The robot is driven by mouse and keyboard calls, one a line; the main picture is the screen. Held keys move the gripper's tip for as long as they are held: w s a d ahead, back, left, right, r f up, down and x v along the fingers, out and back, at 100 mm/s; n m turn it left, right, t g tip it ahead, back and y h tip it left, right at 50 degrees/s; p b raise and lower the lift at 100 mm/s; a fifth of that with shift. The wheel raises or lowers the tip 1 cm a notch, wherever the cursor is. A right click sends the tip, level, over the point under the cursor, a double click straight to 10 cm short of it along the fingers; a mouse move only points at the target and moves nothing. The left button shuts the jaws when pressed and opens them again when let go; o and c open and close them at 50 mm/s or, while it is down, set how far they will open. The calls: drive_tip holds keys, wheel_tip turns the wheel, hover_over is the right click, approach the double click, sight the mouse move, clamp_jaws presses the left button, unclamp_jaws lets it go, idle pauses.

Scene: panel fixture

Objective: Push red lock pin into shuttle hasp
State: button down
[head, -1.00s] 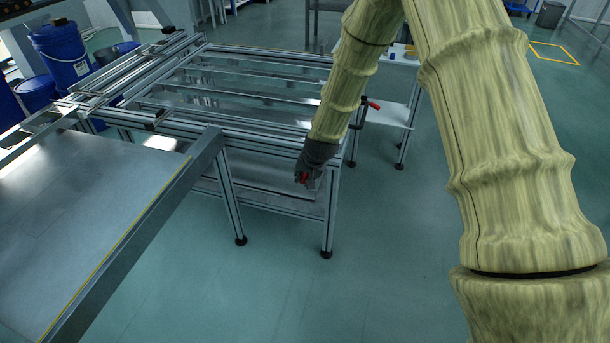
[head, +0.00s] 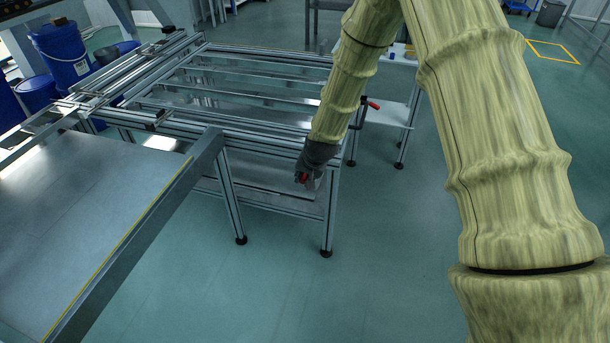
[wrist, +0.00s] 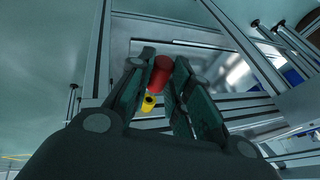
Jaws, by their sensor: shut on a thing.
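The red lock pin (wrist: 160,74) shows as a red cylinder between the two fingers of my gripper (wrist: 157,78) in the wrist view. My gripper is shut on it. A small yellow piece with a dark hole (wrist: 149,102) lies just below the red part; I cannot tell whether it belongs to the pin or to the hasp. In the head view my gripper (head: 304,174) is low at the near right corner of the aluminium frame, with a bit of red at its tip. I cannot make out the shuttle hasp or whether the pin touches it.
The aluminium frame table (head: 265,137) stands behind and left of my gripper. A grey panel table with a yellow edge line (head: 90,215) is at the left. A red-handled lever (head: 371,104) stands right of my forearm. Blue drums (head: 62,50) are at the back left. Floor in front is clear.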

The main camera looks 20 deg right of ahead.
drive_tip(key=shift+w+d+p, duration=0.2)
drive_tip(key=shift+w+d, duration=0.25)
drive_tip(key=shift+w, duration=0.25)
drive_tip(key=shift+w+d+p, duration=0.2)
drive_tip(key=shift+w+d, duration=0.25)
drive_tip(key=shift+w, duration=0.25)
idle(1.0)
drive_tip(key=c, duration=1.2)
unclamp_jaws()
drive_tip(key=shift+c, duration=0.2)
drive_tip(key=shift+r, duration=0.1)
drive_tip(key=v, duration=1.1)
drive_tip(key=shift+s+r, duration=0.2)
drive_tip(key=shift+r, duration=0.15)
drive_tip(key=s+a+f+n+g, duration=0.1)
drive_tip(key=s+f+n+g, duration=0.25)
drive_tip(key=s+f, duration=2)
drive_tip(key=s+a+f+n+g, duration=0.1)
drive_tip(key=s+f+n, duration=0.15)
drive_tip(key=s, duration=0.85)
drive_tip(key=s+a+f+n+g, duration=0.1)
drive_tip(key=s+f, duration=0.2)
drive_tip(key=s, duration=0.8)
wheel_tip(320, 180, up, 15)
drive_tip(key=p, duration=1.5)
drive_tip(key=shift+h, duration=0.3)
